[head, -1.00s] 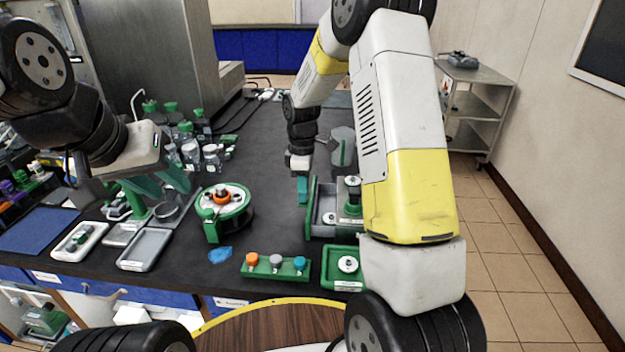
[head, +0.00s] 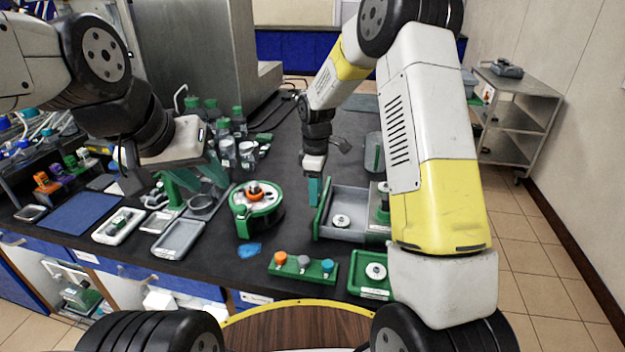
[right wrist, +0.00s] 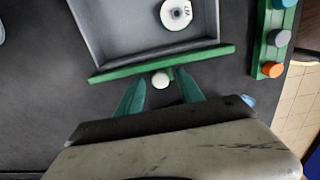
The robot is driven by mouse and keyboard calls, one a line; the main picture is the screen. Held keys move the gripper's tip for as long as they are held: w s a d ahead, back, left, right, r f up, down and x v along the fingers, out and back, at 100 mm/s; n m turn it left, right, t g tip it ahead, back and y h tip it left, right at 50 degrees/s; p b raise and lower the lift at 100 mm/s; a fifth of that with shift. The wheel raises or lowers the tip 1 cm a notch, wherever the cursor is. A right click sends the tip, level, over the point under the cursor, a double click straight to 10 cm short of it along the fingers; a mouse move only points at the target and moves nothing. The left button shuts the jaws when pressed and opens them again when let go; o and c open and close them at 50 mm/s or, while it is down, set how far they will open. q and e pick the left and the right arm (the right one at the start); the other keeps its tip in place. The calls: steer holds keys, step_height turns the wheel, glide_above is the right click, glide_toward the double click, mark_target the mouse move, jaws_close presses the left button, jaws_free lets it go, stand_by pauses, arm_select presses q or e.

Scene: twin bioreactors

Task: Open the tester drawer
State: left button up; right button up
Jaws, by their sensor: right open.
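The tester drawer (head: 357,203) is a grey tray with a green front, pulled well out to the left from the tester (head: 383,215). A white disc with a hub lies inside, also visible in the right wrist view (right wrist: 176,14). My right gripper (head: 313,192) is at the drawer front. In the right wrist view, its teal fingers (right wrist: 159,90) are apart, on either side of the white round knob (right wrist: 160,80) on the green front (right wrist: 165,63). My left gripper (head: 193,183) is open and empty, above the bench at the left.
A green-and-white round device with an orange knob (head: 256,198) stands left of the drawer. A green block with several coloured knobs (head: 303,266) and a green tray (head: 371,287) sit in front. Bottles (head: 238,153) stand behind.

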steer(key=shift+r, duration=3.9)
steer(key=shift+r, duration=0.1)
steer(key=s+d+r+m+t+y, duration=0.1)
steer(key=s+d+r+m, duration=0.2)
steer(key=s+r, duration=0.25)
steer(key=s+d+r+m+t, duration=0.2)
steer(key=s+r+m, duration=0.25)
steer(key=s, duration=0.25)
steer(key=s+d+r+m+t+y, duration=0.1)
steer(key=s+d+r+m, duration=0.2)
steer(key=s+r, duration=0.35)
steer(key=s+f+m+t, duration=0.1)
steer(key=s+m+t, duration=0.1)
steer(key=s, duration=0.6)
steer(key=shift+s+d+m, duration=0.2)
steer(key=shift+m, duration=0.65)
